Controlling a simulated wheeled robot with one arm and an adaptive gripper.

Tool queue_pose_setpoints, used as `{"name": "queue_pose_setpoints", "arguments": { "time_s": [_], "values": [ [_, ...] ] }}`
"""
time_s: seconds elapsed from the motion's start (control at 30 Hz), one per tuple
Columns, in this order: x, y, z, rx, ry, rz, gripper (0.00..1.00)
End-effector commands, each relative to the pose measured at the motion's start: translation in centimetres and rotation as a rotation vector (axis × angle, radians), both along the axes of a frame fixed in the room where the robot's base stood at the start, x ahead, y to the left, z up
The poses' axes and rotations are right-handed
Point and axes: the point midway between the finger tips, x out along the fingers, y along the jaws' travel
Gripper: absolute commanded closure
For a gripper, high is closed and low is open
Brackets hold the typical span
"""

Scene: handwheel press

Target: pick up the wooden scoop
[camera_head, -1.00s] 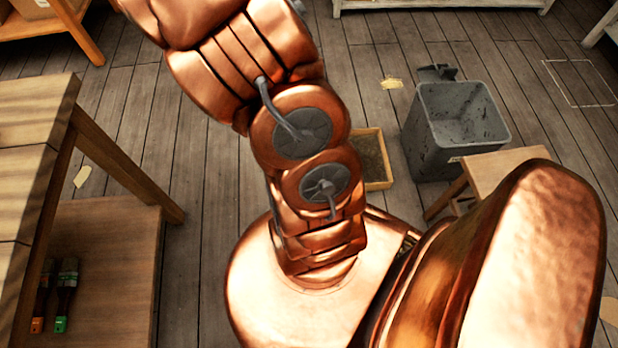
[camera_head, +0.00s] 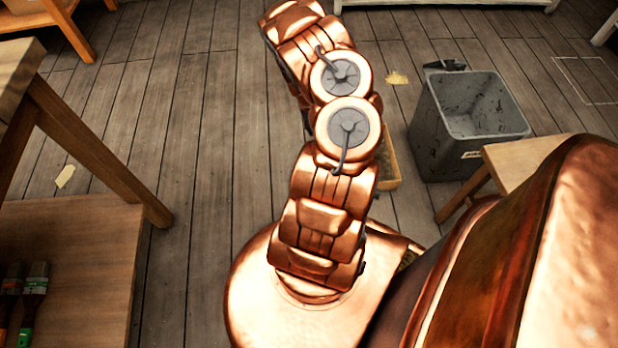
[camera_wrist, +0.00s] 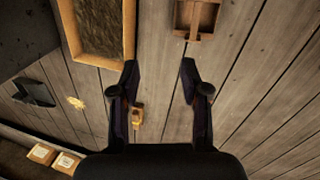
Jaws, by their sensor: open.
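My gripper (camera_wrist: 159,68) is open and empty in the wrist view, its two dark fingers apart above the plank floor. A small light-brown wooden piece (camera_wrist: 137,117) lies on the floor beside the left finger, which partly overlaps it. A darker brown wooden box-like object (camera_wrist: 198,17) lies at the top edge, beyond the right fingertip and cut off by the frame. I cannot tell for sure which of these is the wooden scoop. In the head view neither the gripper nor a clear scoop shows; my arm hides part of the floor.
A wood-framed tray (camera_wrist: 128,30) with dark filling lies beyond the left finger; its edge shows behind my arm in the head view (camera_head: 391,172). A grey bin (camera_head: 466,120) and a wooden stool (camera_head: 515,163) stand right. A workbench (camera_head: 85,140) with brushes on its lower shelf stands left.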

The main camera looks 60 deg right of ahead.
Motion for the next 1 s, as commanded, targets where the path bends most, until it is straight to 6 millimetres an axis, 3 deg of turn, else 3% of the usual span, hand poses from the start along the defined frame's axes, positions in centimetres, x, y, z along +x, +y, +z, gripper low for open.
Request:
{"name": "queue_pose_setpoints", "arguments": {
  "time_s": [0.03,0.1,0.3,0.8,1.0],
  "values": [
    [-0.1,0.2,-3.4,0.019,-0.022,-0.009,0.54],
    [-0.1,0.6,-6.4,0.040,-0.051,-0.018,0.54],
    [0.9,1.9,-12.8,0.083,-0.139,-0.046,0.54],
    [1.6,2.8,-17.8,0.106,-0.193,-0.065,0.54],
    [1.5,2.9,-18.6,0.104,-0.192,-0.064,0.54]
  ]
}}
